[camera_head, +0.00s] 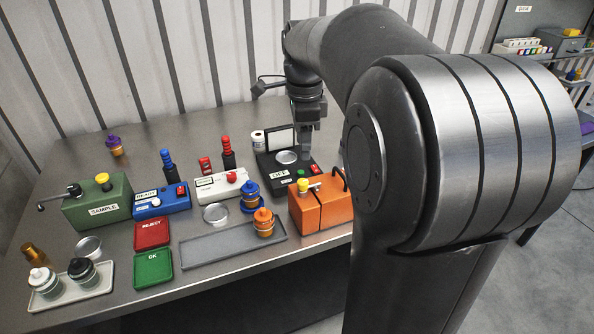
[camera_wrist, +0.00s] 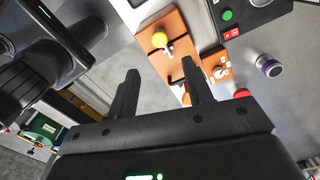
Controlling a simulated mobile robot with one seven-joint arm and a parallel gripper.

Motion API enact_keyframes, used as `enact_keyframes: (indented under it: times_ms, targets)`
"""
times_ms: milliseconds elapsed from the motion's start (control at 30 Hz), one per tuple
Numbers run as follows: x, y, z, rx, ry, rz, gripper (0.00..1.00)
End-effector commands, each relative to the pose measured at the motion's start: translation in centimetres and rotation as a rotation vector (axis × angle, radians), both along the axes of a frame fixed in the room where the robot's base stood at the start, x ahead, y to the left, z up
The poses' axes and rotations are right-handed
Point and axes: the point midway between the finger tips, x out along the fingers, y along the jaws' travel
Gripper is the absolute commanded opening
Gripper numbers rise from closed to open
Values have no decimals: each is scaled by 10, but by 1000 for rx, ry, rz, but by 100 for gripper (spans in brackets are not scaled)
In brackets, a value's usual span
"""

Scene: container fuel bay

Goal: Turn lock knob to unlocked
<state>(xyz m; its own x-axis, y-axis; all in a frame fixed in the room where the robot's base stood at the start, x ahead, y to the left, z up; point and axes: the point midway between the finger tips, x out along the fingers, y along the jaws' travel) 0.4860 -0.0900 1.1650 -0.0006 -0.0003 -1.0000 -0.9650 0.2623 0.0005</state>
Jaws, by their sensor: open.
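My gripper (camera_wrist: 160,70) is open and empty, apart from the box. In the head view my gripper (camera_head: 306,140) hangs above the black device's right side.
The black device (camera_head: 268,176) with a round plate stands behind the orange box. A white box (camera_head: 221,184) with a red knob, a blue box (camera_head: 161,202) and a green SAMPLE box (camera_head: 98,204) stand to the left. A grey tray (camera_head: 205,248) lies in front. My arm covers the right side.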

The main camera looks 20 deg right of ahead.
Motion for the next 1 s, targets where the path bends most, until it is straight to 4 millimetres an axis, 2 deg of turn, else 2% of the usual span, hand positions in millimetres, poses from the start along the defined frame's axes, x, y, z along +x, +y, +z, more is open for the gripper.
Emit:
enact_keyframes:
  times_ms: [500,700,1000]
  targets:
    - [-1,0,-87,1,4,2,46]
    - [-1,0,-102,1,0,2,46]
    - [-1,0,-104,1,-1,2,46]
